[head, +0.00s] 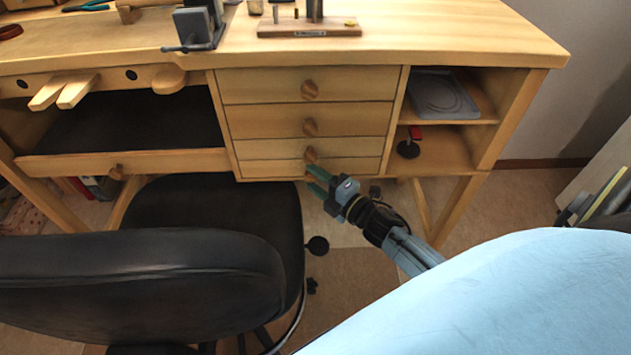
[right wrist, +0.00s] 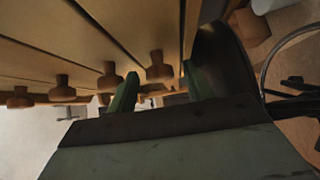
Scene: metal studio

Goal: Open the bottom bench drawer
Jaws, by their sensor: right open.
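The wooden bench has a stack of drawers with round wooden knobs, all looking shut. The bottom drawer (head: 262,169) is the low front at the foot of the stack. Its knob is hard to make out in the head view, close to my right gripper (head: 316,180). In the right wrist view, the end knob of the row (right wrist: 160,70) appears between the two green fingers of my right gripper (right wrist: 162,88). The fingers are apart, and I see no clear contact with the knob. My left gripper is not in view.
A black chair (head: 150,285) stands in front of the bench at left, its seat close to the drawer stack. Open shelves (head: 455,150) are right of the drawers, with a grey tray (head: 442,95). Floor shows below and right of the drawers.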

